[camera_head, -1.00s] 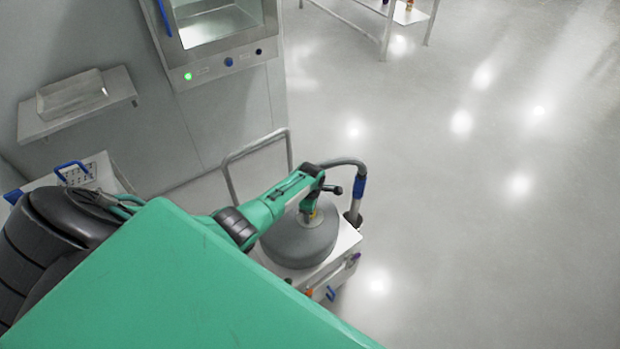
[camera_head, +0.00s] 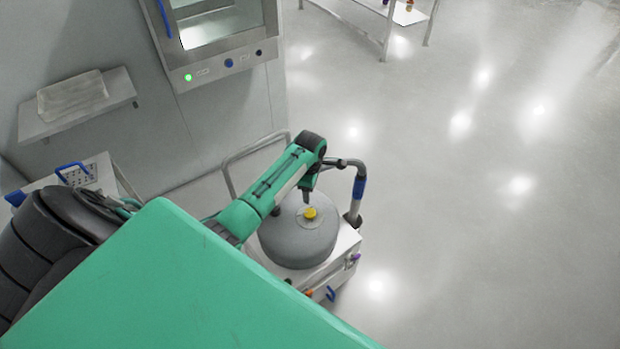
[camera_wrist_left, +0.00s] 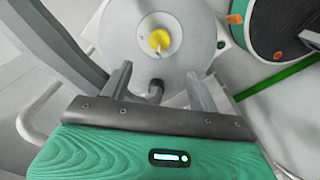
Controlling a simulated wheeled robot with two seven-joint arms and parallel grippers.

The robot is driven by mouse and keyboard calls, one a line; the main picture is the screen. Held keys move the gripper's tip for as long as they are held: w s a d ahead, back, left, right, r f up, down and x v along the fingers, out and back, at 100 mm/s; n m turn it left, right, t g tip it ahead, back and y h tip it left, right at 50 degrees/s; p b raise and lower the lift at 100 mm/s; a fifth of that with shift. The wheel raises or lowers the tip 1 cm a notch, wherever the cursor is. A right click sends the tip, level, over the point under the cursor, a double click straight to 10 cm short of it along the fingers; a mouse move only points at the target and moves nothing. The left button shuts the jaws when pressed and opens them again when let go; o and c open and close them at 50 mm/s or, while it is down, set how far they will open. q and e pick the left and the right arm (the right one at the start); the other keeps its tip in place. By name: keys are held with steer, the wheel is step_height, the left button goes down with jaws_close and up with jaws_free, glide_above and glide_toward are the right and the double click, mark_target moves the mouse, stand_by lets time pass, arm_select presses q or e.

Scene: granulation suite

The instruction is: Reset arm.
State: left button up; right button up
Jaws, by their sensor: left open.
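My left arm comes in from the left in the head view, and its gripper (camera_head: 307,190) is above the grey round drum-like vessel (camera_head: 287,243) on the wheeled cart. The left wrist view shows the two fingers of the left gripper (camera_wrist_left: 160,85) apart with nothing between them. A yellow knob (camera_head: 310,213) sits on the vessel's top; it also shows in the left wrist view (camera_wrist_left: 160,40), beyond the fingertips and apart from them. My right gripper is not in view.
The white cart (camera_head: 345,246) has a grey rail and a hose with a blue grip (camera_head: 358,187) beside the vessel. A wall cabinet (camera_head: 222,65) with a green light and a wall shelf (camera_head: 75,112) are at the back left. The floor to the right is clear.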

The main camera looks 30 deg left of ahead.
arm_select(q)
steer(key=shift+r, duration=0.1)
stand_by(0.5)
steer(key=s+d+r+m+t, duration=0.1)
steer(key=s+d+m, duration=0.45)
steer(key=s, duration=0.25)
steer(key=s+d+m+t, duration=0.1)
steer(key=s+d+m, duration=0.3)
steer(key=s+m, duration=0.35)
steer(key=s+d+r+m+t, duration=0.1)
steer(key=s+d+r+m, duration=0.1)
steer(key=s+r+m, duration=0.5)
steer(key=s+d+r+m+t, duration=0.1)
steer(key=s+d+r+m, duration=0.1)
steer(key=s+r+m, duration=0.5)
step_height(320, 180, down, 30)
steer(key=s+f+n+g, duration=0.1)
steer(key=s+n+g, duration=0.1)
steer(key=n, duration=0.1)
steer(key=s+a+f, duration=0.1)
steer(key=s+f, duration=0.8)
steer(key=f, duration=0.1)
steer(key=s+a+f+g, duration=0.1)
steer(key=s+a+f, duration=0.1)
steer(key=s+f, duration=0.8)
steer(key=shift+s+a+f, duration=0.25)
steer(key=shift+s+f, duration=0.05)
steer(key=shift+f, duration=0.4)
